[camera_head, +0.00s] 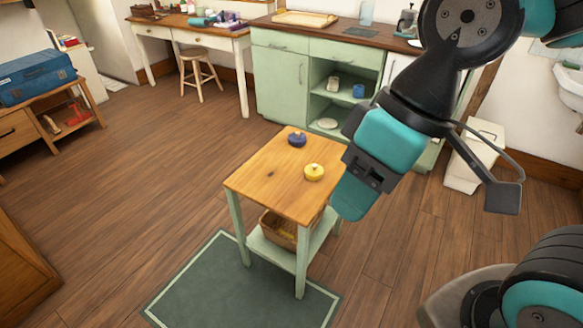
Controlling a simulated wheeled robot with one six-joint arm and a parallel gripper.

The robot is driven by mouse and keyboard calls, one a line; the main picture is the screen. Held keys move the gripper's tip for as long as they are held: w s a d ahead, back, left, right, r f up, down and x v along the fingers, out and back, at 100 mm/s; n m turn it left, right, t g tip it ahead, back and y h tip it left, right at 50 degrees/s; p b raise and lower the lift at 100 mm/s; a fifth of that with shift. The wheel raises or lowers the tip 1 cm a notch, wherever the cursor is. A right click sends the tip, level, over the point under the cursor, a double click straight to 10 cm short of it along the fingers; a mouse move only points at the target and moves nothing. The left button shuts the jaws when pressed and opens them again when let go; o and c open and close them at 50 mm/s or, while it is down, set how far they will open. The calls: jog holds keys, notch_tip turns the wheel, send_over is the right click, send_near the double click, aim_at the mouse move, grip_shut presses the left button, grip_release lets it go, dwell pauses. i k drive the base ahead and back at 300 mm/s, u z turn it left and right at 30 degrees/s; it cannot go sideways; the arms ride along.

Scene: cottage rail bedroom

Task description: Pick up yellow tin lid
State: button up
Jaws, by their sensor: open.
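The yellow tin lid (314,172) lies on the wooden top of a small side table (262,181), right of the middle. It is round with a small knob on top. A dark blue lid (297,139) of similar shape lies farther back on the same table. My gripper (352,197) hangs at the table's right edge, to the right of the yellow lid and apart from it in the picture. The gripper is open and I see nothing in it. Its far finger is largely hidden by its own body.
The table's lower shelf holds a wicker basket (277,228). A dark green mat (215,287) lies on the floor in front. Green cabinets (278,78), a stool (198,72) and a white bin (474,157) stand behind. The wooden floor at left is clear.

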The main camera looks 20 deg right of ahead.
aim_at(312, 171)
jog(key=u, duration=0.05)
jog(key=i, duration=1.15)
jog(key=z, duration=0.45)
